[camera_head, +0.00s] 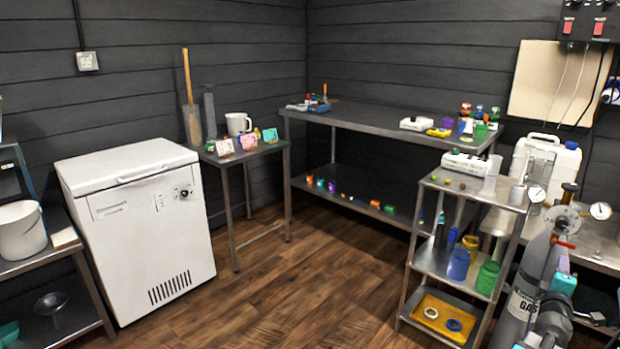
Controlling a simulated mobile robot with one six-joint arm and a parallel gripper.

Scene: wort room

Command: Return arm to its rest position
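A dark and teal mechanical shape at the bottom right edge, in front of the gas cylinder (518,305), is partly cut off.
A white chest freezer (150,240) stands left. A small side table (240,156) and a long steel bench (380,117) line the back. A shelf cart (440,262) with jars and a yellow tray (418,318) stands right. The wooden floor (300,285) between them is clear.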

